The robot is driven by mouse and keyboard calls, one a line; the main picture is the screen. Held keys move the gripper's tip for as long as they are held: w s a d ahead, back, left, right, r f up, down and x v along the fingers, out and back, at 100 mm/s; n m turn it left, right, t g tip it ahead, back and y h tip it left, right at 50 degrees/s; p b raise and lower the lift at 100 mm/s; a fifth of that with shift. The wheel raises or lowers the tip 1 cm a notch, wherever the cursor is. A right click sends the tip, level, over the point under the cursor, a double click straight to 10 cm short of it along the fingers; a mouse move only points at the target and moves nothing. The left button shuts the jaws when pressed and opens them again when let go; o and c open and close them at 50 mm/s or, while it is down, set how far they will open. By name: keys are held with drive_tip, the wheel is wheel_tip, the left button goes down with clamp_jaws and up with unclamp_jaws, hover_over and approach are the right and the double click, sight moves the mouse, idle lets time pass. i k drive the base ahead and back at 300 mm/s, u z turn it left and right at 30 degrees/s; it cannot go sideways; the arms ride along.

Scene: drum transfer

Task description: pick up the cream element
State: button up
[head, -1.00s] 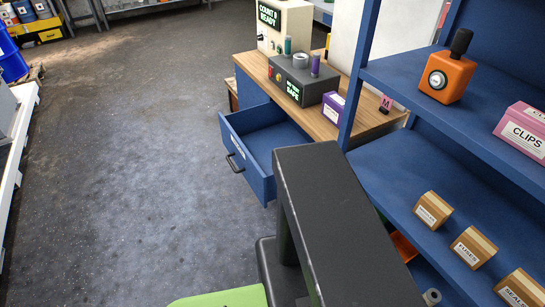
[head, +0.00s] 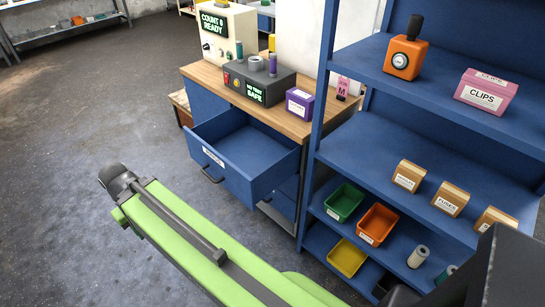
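My green arm link crosses the lower left and middle of the view. I do not see my gripper.
Small cartons (head: 451,199) sit above. An open blue drawer (head: 236,167) juts from the wooden-topped bench (head: 290,122). Open floor (head: 70,110) lies left.

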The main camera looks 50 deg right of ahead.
sight(421, 251)
drive_tip(key=z, duration=1.1)
drive_tip(key=k, duration=0.6)
drive_tip(key=z, duration=1.15)
